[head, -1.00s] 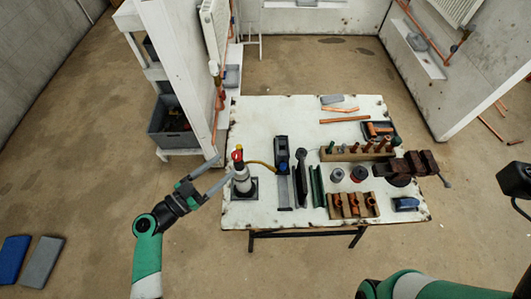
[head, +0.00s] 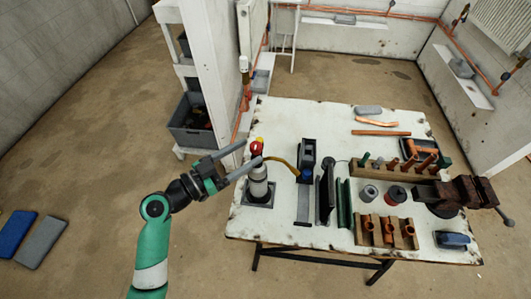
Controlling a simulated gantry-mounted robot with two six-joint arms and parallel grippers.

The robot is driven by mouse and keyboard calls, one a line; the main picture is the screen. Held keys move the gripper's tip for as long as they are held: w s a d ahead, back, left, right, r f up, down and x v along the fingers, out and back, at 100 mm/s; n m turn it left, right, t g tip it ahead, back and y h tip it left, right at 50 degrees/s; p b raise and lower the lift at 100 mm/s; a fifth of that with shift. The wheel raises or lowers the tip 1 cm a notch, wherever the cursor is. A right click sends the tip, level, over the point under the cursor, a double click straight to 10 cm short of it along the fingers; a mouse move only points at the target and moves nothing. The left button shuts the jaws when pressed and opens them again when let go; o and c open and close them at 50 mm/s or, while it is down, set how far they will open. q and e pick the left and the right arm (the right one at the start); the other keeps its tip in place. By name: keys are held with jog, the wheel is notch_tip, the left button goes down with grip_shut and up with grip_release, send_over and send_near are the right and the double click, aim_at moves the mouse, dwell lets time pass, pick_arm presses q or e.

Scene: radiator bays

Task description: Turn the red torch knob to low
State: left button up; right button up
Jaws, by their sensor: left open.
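The torch (head: 258,185) stands upright on a dark square base (head: 259,194) at the left edge of the white workbench (head: 336,238). It has a pale body, a red knob (head: 256,147) near the top and a bent brass tube (head: 283,163) reaching right. My left gripper (head: 245,158) is open, its two grey fingers pointing right, beside the red knob. The fingertips reach close to the knob; I cannot tell whether they touch it. The knob's setting is too small to read. My right gripper is not in view.
Right of the torch stand a dark blue-grey tool (head: 308,153), black and green upright plates (head: 326,193), wooden racks of copper fittings (head: 386,231) and a rusty vise (head: 455,193). A white shelf post (head: 214,75) and a grey crate (head: 196,137) stand behind my left gripper.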

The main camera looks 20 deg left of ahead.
pick_arm(q)
jog(key=x, duration=0.6)
jog(key=shift+w+d, duration=0.2)
jog(key=shift+w, duration=0.1)
jog(key=shift+r, duration=0.1)
grip_shut()
